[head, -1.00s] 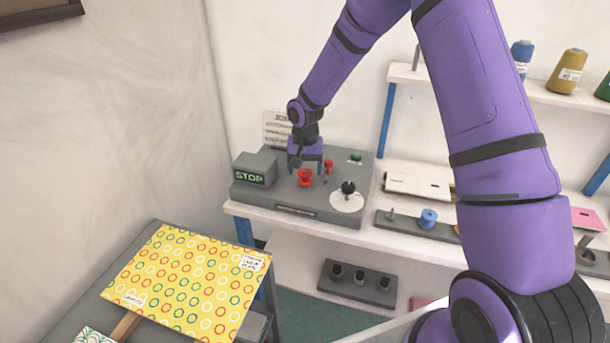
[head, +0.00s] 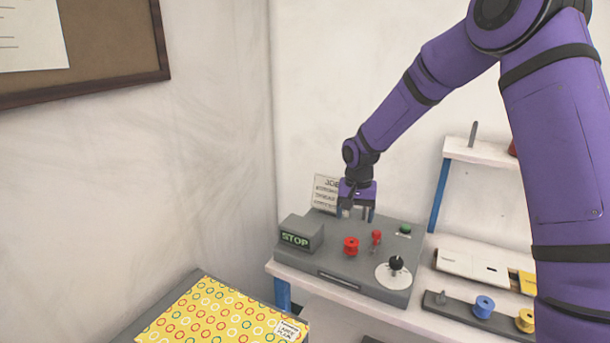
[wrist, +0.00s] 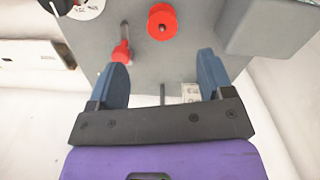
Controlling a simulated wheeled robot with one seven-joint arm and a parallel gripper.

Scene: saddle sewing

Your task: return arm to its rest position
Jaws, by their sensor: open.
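My purple arm reaches from the right side of the head view to my gripper (head: 356,212), which is over the back part of a grey control box. The gripper is open and empty, with its two blue fingers apart; it also shows in the wrist view (wrist: 165,80). The control box (head: 335,268) carries a STOP sign block (head: 300,233), a red knob (head: 351,246), a red lever (head: 376,238), a black-knobbed lever (head: 396,264) on a white dial and a green button (head: 405,228). In the wrist view, the red knob (wrist: 162,22) and red lever (wrist: 121,52) lie beyond the fingertips.
The box stands on a white shelf (head: 290,276). To its right are a white case (head: 470,266) and a rack (head: 450,312) with blue and yellow spools. A yellow patterned sheet (head: 215,318) lies at lower left. A paper notice (head: 325,193) is behind the box.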

